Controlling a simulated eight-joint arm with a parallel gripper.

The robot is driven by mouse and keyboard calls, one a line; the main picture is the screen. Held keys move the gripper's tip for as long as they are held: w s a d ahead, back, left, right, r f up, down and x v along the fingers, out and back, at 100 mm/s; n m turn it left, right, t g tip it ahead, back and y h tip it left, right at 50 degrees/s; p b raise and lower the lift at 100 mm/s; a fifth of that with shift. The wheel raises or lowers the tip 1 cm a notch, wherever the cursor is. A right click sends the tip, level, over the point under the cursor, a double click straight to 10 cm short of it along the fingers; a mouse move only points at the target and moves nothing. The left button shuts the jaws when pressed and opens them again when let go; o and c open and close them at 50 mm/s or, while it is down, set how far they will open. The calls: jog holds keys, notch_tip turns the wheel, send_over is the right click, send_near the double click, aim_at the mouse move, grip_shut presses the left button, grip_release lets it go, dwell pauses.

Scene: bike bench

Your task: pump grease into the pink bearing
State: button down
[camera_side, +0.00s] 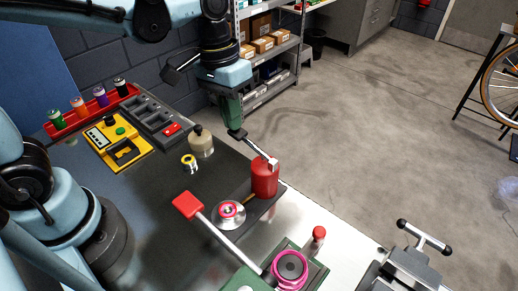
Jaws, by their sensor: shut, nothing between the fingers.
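My gripper (237,132) is shut and empty, pointing down from the blue wrist above the bench's far edge. Its tips are close to the upper end of a metal lever (256,148); I cannot tell whether they touch. The lever slopes down to a pale head on a red canister (265,180). A thin brown spout (250,199) lies between the canister and a silver disc with a pinkish-red ring (230,209). A magenta ring with a dark centre (290,268) sits on a green base at the front. I cannot tell which ring is the bearing.
A long bar with a red paddle (187,205) crosses the bench front. A beige bottle (201,142) and yellow tape roll (190,162) stand nearby. A yellow device (117,138), grey tray (160,122) and red bottle rack (75,118) fill the back left. A vise (412,262) is front right.

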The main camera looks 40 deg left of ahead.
notch_tip(320, 180, up, 13)
jog(key=shift+a, duration=0.15)
dwell(0.4)
jog(key=shift+f, duration=0.2)
dwell(0.3)
jog(key=s+a+f+t+y, duration=0.1)
jog(key=s+a+f+t, duration=0.2)
jog(key=a+f+t, duration=0.4)
notch_tip(320, 180, down, 5)
jog(key=shift+a+r+y, duration=0.1)
jog(key=shift+a+y, duration=0.3)
jog(key=shift+a, duration=0.5)
jog(key=shift+s, duration=0.15)
